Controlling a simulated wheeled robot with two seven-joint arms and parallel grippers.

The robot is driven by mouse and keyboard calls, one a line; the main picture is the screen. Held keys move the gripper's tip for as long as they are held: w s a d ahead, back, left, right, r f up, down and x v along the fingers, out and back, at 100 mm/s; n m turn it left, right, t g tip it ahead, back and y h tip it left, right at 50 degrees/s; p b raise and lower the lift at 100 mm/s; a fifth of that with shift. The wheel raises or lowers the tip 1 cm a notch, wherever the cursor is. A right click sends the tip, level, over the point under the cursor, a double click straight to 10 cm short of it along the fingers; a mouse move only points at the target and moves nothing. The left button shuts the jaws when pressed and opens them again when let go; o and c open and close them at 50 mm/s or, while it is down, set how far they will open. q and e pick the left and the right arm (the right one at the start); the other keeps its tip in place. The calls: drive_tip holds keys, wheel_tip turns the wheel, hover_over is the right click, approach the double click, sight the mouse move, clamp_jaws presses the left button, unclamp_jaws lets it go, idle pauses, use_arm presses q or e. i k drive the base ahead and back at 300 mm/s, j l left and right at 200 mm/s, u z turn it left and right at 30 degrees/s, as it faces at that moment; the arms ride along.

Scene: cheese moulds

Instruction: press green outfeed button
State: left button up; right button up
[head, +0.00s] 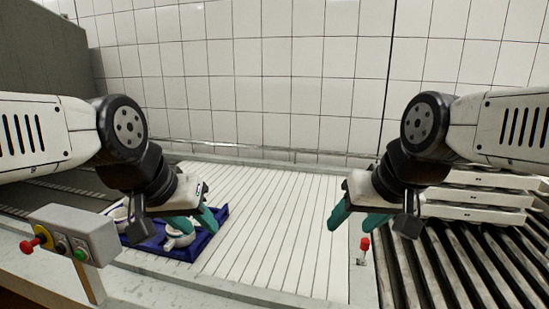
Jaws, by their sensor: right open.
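A grey control box (75,231) stands on a post at the lower left. Its front has a green button (81,254) at the right end, a dark button (61,247) in the middle and a red mushroom button (30,244) on the left end. My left gripper (193,221) hangs above and to the right of the box, over a blue tray, apart from the green button. Its teal fingers show, but their gap is unclear at this angle. My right gripper (357,219) is open and empty over the belt's right side.
The blue tray (205,241) holds white moulds (179,237) on the pale slatted belt (272,225). A small red-topped post (363,248) stands at the belt's right edge. Dark rollers (448,262) and stacked white trays (478,196) are on the right. The belt's middle is clear.

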sight(79, 255)
drive_tip(key=j+u, duration=0.1)
drive_tip(key=u, duration=0.65)
drive_tip(key=j+u, duration=0.1)
drive_tip(key=u, duration=0.3)
drive_tip(key=i+u, duration=0.1)
drive_tip(key=u, duration=0.25)
